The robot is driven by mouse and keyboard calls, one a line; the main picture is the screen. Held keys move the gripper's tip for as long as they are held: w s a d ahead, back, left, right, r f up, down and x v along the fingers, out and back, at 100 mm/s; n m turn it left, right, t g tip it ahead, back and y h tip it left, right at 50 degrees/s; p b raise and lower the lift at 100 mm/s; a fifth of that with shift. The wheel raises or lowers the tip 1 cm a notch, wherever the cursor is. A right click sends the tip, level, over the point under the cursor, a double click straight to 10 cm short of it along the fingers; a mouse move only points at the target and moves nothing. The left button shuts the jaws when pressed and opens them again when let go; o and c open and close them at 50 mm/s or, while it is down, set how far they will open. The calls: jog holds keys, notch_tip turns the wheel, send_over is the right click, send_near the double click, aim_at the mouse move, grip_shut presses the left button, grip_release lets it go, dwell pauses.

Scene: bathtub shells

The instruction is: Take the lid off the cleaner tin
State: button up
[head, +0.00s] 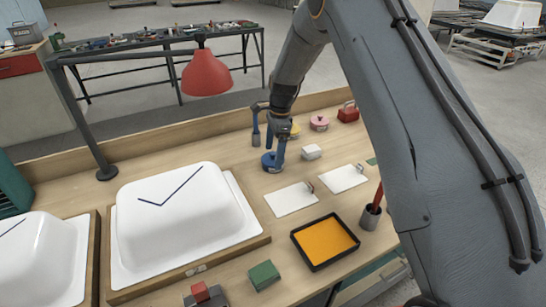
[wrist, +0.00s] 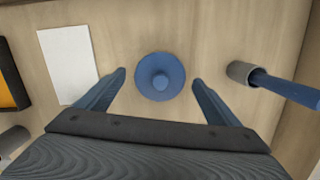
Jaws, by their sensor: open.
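A round blue tin with a knobbed lid (wrist: 160,75) lies between the two fingers of my gripper (wrist: 158,78) in the wrist view. The lid appears seated; the tin's body is hidden below it. Bare table shows between each finger and the lid, so the open fingers do not touch it. In the head view the blue tin (head: 268,162) stands behind the white sheets, with my gripper (head: 276,155) pointing down at it and partly covering it. I cannot read any label on it.
A white sheet (wrist: 68,62) lies flat on the left.

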jog(key=c, duration=1.1)
